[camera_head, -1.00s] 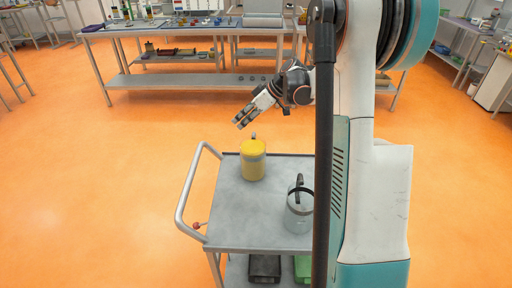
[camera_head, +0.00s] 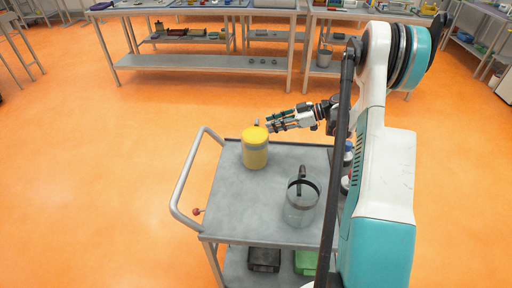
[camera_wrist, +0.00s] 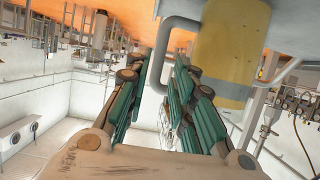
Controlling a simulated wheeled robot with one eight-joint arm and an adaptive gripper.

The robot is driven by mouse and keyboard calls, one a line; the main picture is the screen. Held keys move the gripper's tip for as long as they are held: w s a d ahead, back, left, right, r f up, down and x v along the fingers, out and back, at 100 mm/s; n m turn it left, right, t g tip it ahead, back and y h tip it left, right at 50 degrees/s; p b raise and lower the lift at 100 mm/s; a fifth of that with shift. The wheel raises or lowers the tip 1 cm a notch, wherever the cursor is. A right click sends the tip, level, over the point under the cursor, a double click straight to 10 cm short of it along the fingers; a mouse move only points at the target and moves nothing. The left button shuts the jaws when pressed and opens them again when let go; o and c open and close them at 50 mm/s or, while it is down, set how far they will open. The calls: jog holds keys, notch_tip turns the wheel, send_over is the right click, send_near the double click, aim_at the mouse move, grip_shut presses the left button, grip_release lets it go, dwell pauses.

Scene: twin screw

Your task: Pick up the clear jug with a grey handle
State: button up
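A clear jug (camera_head: 301,207) with a dark grey handle stands upright on the grey cart's top, near its front right. A yellow container (camera_head: 255,150) stands behind it to the left. In the wrist view the yellow container (camera_wrist: 232,45) is upside down in the picture and has a grey handle (camera_wrist: 165,55) on its side. My gripper (camera_head: 270,125) is just behind and right of the yellow container's top. In the wrist view my gripper (camera_wrist: 160,68) is open, with the grey handle showing between its fingertips. Whether they touch it I cannot tell.
The cart (camera_head: 225,220) has a bent rail (camera_head: 182,180) on its left and a lower shelf with a black bin (camera_head: 264,259) and a green bin (camera_head: 306,262). Other items near my arm are partly hidden. Workbenches stand behind, with open orange floor at left.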

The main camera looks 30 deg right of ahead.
aim_at(257, 127)
jog(key=b+x, duration=0.2)
jog(key=x, duration=0.5)
jog(key=shift+w+f+b, duration=0.1)
jog(key=shift+b, duration=0.2)
grip_shut()
